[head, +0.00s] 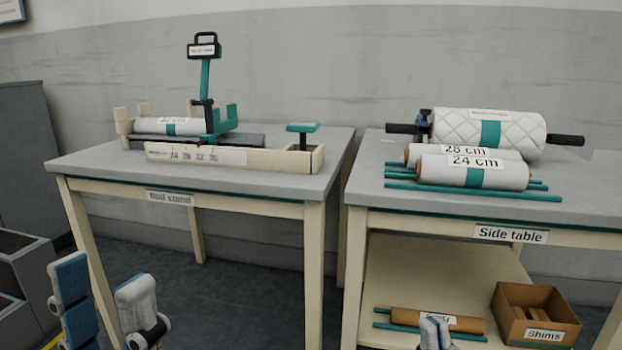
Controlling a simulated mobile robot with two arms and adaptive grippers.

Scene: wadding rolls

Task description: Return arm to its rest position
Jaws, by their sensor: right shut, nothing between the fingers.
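My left gripper (104,292) is at the lower left, in front of the main stand table (255,192). Its two fingers are spread apart with nothing between them. My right gripper (435,328) shows only its fingertips at the bottom edge, in front of the side table's lower shelf (430,265). Its fingertips are together and hold nothing. They cover part of a brown roll (470,324) on that shelf. Both grippers appear apart from the tables. The rest of both arms is out of view.
The left table bears a cream fixture (285,160) with a white roll (165,126) and teal post. The side table (390,150) carries a quilted roll (520,130), two white rolls (475,173) and teal rods. A shims box (535,318) sits below. A gap separates the tables.

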